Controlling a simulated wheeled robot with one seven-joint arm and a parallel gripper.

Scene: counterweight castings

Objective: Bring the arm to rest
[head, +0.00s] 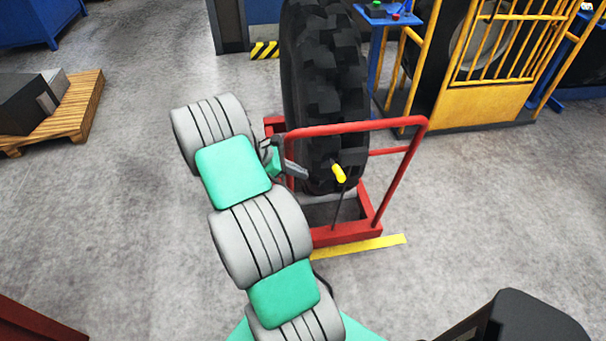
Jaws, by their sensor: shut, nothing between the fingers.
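My arm reaches up from the bottom middle of the head view, its links running to the upper left. My gripper (303,174) is at its far end, in front of the big black tyre (325,70). Its dark fingers point right and are shut with nothing between them. Part of the gripper is hidden behind my arm. The tyre stands upright in a red stand (345,232) with a tall red hoop rail (370,125). I cannot tell whether the gripper touches the rail or the tyre.
A lever with a yellow handle (339,173) rises beside the tyre. A yellow floor strip (360,247) lies in front of the stand. A yellow cage (490,100) stands at upper right, a wooden pallet (85,105) with dark blocks at left. The floor at right is open.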

